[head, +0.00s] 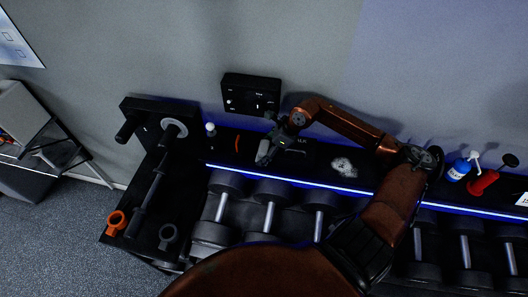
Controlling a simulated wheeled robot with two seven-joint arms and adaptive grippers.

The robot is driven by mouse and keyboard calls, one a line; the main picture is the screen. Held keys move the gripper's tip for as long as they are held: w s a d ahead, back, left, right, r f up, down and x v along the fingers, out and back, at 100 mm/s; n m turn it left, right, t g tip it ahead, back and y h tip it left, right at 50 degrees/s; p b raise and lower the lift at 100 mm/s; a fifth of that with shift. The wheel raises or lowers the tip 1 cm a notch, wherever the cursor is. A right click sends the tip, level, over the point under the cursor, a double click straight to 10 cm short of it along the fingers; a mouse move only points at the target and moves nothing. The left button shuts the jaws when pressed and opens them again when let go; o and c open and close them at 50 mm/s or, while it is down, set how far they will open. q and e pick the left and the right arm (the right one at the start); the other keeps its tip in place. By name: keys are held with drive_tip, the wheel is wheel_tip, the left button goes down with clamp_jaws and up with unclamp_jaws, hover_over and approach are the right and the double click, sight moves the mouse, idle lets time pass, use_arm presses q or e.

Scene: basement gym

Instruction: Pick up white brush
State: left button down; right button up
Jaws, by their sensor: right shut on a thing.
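My right gripper (266,155) reaches down to the black shelf top above the dumbbells, below the black wall box. It is shut on a small pale thing (263,149), which seems to be the white brush. The fingers hide most of it, so its full shape and whether it touches the shelf cannot be told. My left gripper is not in view.
The black shelf (222,143) has a blue-white light strip along its front. A small white-topped item (211,129) stands left of the gripper. A crumpled white-grey thing (343,166), a blue bottle (459,169) and a red item (483,181) are to the right. Dumbbells (270,190) sit below.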

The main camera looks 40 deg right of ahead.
drive_tip(key=c, duration=0.5)
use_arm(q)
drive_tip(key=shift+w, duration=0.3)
use_arm(e)
drive_tip(key=shift+r, duration=0.15)
drive_tip(key=shift+r, duration=0.25)
wheel_tip(320, 180, up, 2)
drive_tip(key=shift+d+r+b, duration=0.1)
drive_tip(key=shift+b, duration=0.6)
use_arm(q)
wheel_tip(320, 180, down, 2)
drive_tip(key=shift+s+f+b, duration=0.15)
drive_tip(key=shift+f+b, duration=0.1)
drive_tip(key=shift+b, duration=0.35)
use_arm(e)
drive_tip(key=s+r, duration=0.3)
drive_tip(key=s, duration=0.1)
drive_tip(key=s+a+r, duration=0.1)
drive_tip(key=s+r, duration=0.2)
drive_tip(key=s, duration=0.2)
drive_tip(key=s+a+r, duration=0.1)
drive_tip(key=s+r, duration=0.3)
drive_tip(key=s, duration=0.1)
